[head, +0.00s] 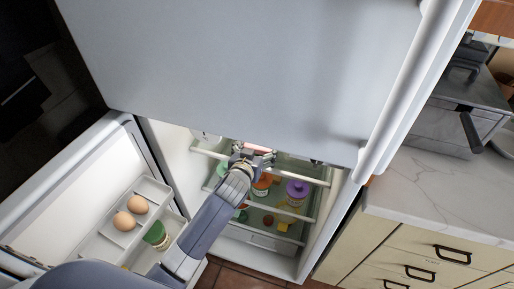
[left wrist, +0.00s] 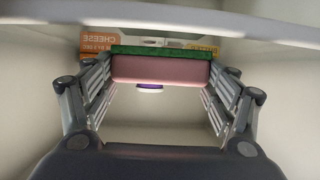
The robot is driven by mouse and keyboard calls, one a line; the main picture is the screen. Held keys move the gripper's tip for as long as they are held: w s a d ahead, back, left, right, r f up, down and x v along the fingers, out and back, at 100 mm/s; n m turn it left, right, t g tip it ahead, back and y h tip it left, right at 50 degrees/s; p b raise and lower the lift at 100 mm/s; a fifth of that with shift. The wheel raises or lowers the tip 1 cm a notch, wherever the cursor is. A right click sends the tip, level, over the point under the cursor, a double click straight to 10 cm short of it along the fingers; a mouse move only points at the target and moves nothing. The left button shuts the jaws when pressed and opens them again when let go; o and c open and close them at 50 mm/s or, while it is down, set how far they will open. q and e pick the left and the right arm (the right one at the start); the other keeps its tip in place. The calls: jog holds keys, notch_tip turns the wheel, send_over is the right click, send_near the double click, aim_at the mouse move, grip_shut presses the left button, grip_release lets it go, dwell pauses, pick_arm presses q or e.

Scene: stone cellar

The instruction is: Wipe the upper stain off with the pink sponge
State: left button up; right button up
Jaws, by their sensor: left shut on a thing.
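The pink sponge (left wrist: 160,69), with a green scouring layer along its top, is held between the fingers of my left gripper (left wrist: 160,85) in the left wrist view. In the head view, my left gripper (head: 254,158) is inside the open fridge, near the upper shelf and just below the upper door's lower edge. The sponge is mostly hidden there. I cannot make out the upper stain with certainty in either view. My right gripper is not in view.
The fridge holds a purple-lidded jar (head: 298,188) and several other items. A cheese box (left wrist: 110,42) is behind the sponge. The open lower door (head: 85,190) holds two eggs (head: 131,212) and a green-lidded jar (head: 156,235). The closed upper door (head: 240,70) overhangs my arm. A marble counter (head: 425,195) stands at right.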

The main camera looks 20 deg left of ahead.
pick_arm(q)
jog(key=shift+f+b, duration=0.35)
jog(key=shift+f, duration=0.2)
jog(key=shift+w+b, duration=0.3)
jog(key=shift+w, duration=1.6)
